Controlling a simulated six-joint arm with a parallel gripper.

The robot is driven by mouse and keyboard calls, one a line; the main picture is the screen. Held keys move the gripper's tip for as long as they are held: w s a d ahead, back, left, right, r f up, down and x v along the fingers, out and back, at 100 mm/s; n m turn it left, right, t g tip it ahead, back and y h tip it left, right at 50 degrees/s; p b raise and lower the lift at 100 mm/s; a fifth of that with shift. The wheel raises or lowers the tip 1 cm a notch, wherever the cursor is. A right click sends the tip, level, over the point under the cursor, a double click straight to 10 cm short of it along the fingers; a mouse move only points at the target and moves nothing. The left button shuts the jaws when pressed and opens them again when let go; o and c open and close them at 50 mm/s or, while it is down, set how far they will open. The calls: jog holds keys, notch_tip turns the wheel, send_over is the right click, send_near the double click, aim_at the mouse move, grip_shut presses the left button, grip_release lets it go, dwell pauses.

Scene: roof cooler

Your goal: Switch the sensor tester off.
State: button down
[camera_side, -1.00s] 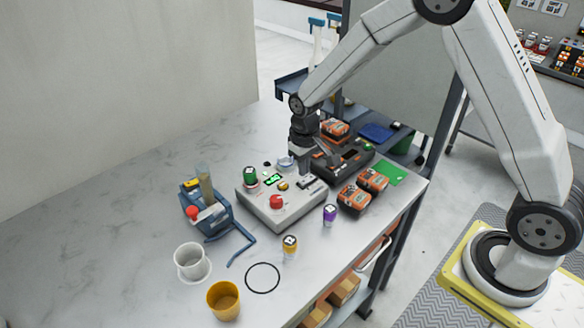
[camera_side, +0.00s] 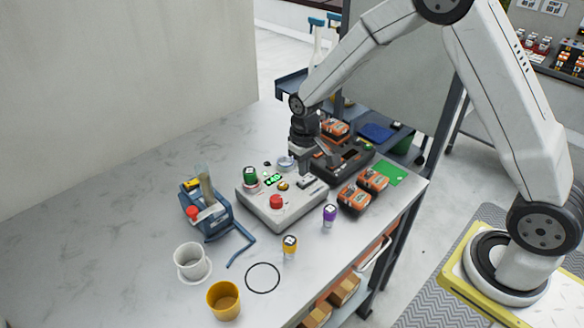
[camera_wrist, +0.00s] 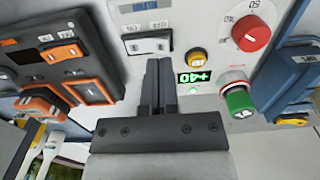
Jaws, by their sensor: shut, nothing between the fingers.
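The sensor tester is a pale grey box (camera_side: 262,206) on the table. It has a red knob (camera_wrist: 250,32), a yellow button (camera_wrist: 197,58) and a black-and-white rocker switch (camera_wrist: 148,45). Its lit green display (camera_wrist: 193,77) reads +40, with a small green light below. A green-capped sensor (camera_wrist: 240,102) stands in its socket. My gripper (camera_wrist: 160,64) is shut and empty. In the wrist view its fingertips show just below the rocker switch; I cannot tell whether they touch. In the side view it is at the tester's back right, between tester and charger.
A dark charger (camera_side: 345,158) with orange batteries stands close behind and right of the tester. Two batteries (camera_side: 354,197) lie nearby. Purple (camera_side: 329,214) and yellow-capped (camera_side: 289,246) sensors stand in front. A blue tool (camera_side: 207,212) and two cups stand left. The table's far left is clear.

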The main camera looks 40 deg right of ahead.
aim_at(304, 182)
jog(key=shift+f, duration=1.25)
dwell(1.3)
jog(key=shift+r, duration=3.5)
jog(key=shift+s, duration=0.1)
jog(key=s+r+t, duration=0.2)
jog(key=s, duration=1.4)
jog(key=shift+s+d+t, duration=0.3)
jog(key=shift+s+d, duration=0.05)
jog(key=shift+s, duration=0.05)
